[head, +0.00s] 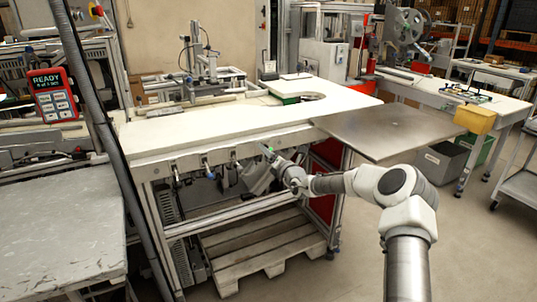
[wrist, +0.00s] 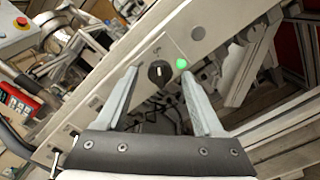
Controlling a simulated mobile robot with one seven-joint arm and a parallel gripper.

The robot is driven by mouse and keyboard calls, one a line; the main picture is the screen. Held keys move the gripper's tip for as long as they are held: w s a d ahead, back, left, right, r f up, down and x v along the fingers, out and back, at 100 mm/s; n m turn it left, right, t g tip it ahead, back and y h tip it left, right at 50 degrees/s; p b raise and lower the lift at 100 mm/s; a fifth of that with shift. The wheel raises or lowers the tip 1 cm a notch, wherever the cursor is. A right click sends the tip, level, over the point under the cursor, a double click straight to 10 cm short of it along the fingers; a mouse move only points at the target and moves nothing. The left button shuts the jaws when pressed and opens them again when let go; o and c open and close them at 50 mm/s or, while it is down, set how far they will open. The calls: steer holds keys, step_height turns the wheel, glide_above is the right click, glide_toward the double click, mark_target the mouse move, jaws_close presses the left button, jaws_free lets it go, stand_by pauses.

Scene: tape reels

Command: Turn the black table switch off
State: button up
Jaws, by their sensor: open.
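The black table switch (wrist: 159,72) is a round knob on the front rail of the white table. In the wrist view it sits between and beyond my open fingertips, with a lit green lamp (wrist: 182,64) just to its right. My gripper (wrist: 165,85) is open, with one finger on each side of the knob in the picture and nothing held. Whether the fingers touch the knob cannot be told. In the head view my gripper (head: 268,157) is at the table's front edge, and the knob is too small or hidden to make out there.
The white table (head: 230,118) has a metal plate (head: 390,128) jutting out at its right. Hoses and fittings (head: 208,168) hang under the front rail. A wooden pallet (head: 265,245) lies below. A grey bench (head: 60,215) stands at the left. The floor at front right is clear.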

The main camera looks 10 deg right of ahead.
steer(key=shift+c, duration=0.2)
jaws_close()
steer(key=shift+n+p, duration=0.3)
steer(key=shift+n, duration=0.1)
steer(key=shift+f+n+b, duration=0.1)
steer(key=shift+n+b, duration=2.05)
steer(key=shift+n, duration=4.35)
steer(key=shift+d, duration=0.1)
